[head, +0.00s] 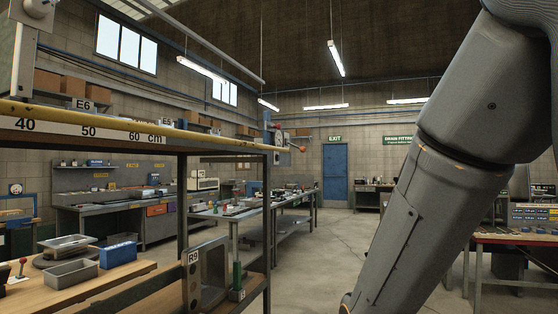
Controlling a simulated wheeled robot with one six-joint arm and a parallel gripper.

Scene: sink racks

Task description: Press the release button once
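I cannot make out a release button in the head view. A small device with a red-tipped lever (302,149) sits at the far end of the rack's top rail; whether it carries a button is too small to tell. A grey metal unit (213,283) stands beside a post labelled R9, lower centre. A small red knob on a stem (23,262) stands at the lower left. My arm fills the right side and runs down out of the frame. My gripper is not in view, so its state and distance from these things are hidden.
A rack with a yellow, scale-marked top rail (95,115) stands close on the left. A wooden bench (120,275) holds grey trays (70,273) and a blue box (118,254). Workbenches stand farther back. Clear floor (330,240) leads toward a blue door (335,172).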

